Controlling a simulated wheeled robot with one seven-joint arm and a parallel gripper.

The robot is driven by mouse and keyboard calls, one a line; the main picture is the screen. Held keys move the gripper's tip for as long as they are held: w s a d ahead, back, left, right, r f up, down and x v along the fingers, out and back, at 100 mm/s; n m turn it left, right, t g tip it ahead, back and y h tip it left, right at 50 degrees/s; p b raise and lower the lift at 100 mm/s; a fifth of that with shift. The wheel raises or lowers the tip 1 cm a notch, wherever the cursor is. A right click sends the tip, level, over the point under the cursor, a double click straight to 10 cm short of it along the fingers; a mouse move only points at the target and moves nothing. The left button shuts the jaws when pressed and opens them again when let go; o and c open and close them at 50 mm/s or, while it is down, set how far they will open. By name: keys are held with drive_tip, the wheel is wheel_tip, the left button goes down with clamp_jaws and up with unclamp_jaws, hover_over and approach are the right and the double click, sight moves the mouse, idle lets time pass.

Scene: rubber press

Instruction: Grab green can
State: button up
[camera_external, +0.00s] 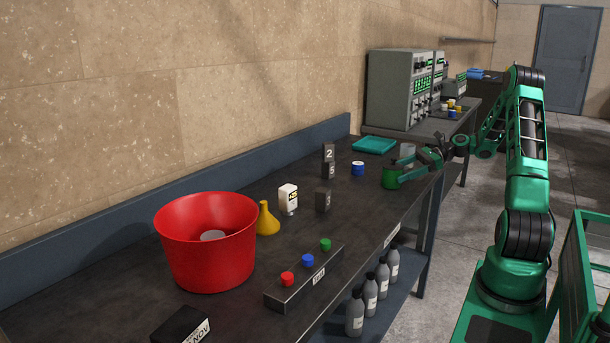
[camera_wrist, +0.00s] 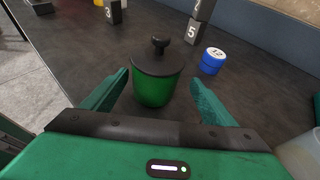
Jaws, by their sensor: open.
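The green can (camera_wrist: 155,90) stands upright on the dark bench, with a black lid and a black knob on top. It shows between the two open fingers of my gripper (camera_wrist: 155,98) in the wrist view, with a visible gap on each side near the fingertips. In the external view the green can (camera_external: 391,177) is near the bench's right edge, and my gripper (camera_external: 405,170) reaches over to it from the right. Contact between fingers and can cannot be told.
A blue can (camera_wrist: 212,61) stands close to the green can. Number blocks (camera_external: 328,160) are stacked nearby. A teal tray (camera_external: 374,145) and a grey container (camera_external: 407,152) are behind.

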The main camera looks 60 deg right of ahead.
sight(383, 179)
drive_tip(key=shift+x, duration=1.25)
drive_tip(key=x, duration=0.4)
drive_tip(key=shift+s+a+r, duration=0.1)
drive_tip(key=shift+s+a, duration=0.1)
drive_tip(key=shift+a, duration=0.1)
drive_tip(key=shift+w+a+f, duration=0.2)
drive_tip(key=shift+w+a, duration=0.05)
drive_tip(key=shift+w, duration=0.1)
drive_tip(key=c, duration=1.6)
drive_tip(key=shift+c, duration=0.4)
drive_tip(key=shift+r, duration=0.15)
